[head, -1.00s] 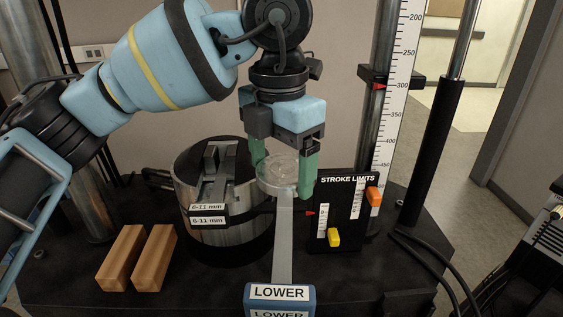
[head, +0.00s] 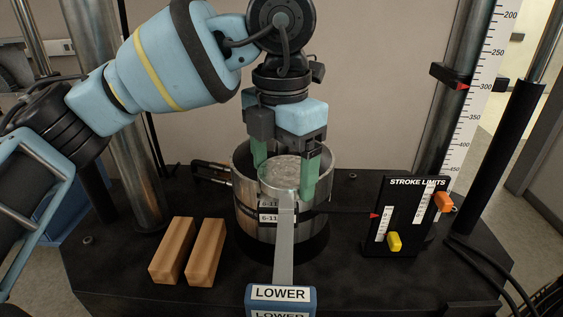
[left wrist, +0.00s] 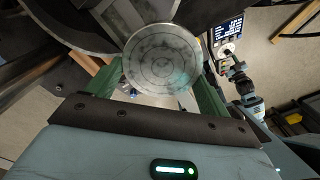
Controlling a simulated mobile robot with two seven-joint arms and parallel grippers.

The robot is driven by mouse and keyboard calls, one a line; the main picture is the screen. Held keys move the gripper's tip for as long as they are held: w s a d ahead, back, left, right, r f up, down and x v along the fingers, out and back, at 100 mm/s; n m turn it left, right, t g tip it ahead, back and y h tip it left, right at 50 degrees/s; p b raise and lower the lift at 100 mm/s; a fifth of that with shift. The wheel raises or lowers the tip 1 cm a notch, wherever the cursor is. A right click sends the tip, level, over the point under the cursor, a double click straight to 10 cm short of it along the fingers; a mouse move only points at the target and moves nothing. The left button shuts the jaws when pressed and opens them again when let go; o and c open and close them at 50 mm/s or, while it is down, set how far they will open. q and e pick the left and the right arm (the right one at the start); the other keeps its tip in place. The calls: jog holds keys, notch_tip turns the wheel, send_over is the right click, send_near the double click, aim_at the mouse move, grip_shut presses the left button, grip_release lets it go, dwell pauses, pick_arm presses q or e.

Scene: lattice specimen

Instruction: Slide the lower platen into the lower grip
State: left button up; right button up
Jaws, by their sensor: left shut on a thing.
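The lower platen (head: 286,170) is a round pale metal disc. A grey bar runs from it towards the front to a blue block labelled LOWER (head: 281,294). My left gripper (head: 284,181) is shut on the disc, with a green finger on each side. In the left wrist view the disc's ringed face (left wrist: 162,63) shows between the fingers. The lower grip (head: 248,205) is a thick metal cylinder with 6-11 mm labels. The platen overlaps it in the head view; its jaws are hidden and I cannot tell whether they touch. My right arm seems to show small in the left wrist view (left wrist: 246,88).
Two wooden blocks (head: 190,250) lie on the black base left of the grip. A STROKE LIMITS panel (head: 405,215) with yellow and orange sliders stands on the right. Metal columns rise on both sides, with a scale (head: 485,100) at right.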

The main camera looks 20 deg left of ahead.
aim_at(274, 163)
pick_arm(q)
jog(key=shift+s+a, duration=0.2)
jog(key=shift+a, duration=0.45)
pick_arm(e)
jog(key=shift+a, duration=0.5)
pick_arm(q)
jog(key=shift+w, duration=0.15)
pick_arm(e)
jog(key=shift+s+f, duration=0.1)
jog(key=shift+f, duration=0.05)
pick_arm(q)
jog(key=shift+w+a+b, duration=0.25)
jog(key=shift+w+b, duration=0.2)
jog(key=shift+w, duration=0.2)
pick_arm(e)
jog(key=shift+s+f, duration=0.25)
jog(key=shift+f, duration=0.1)
pick_arm(q)
jog(key=shift+w, duration=0.15)
pick_arm(e)
jog(key=shift+w, duration=0.1)
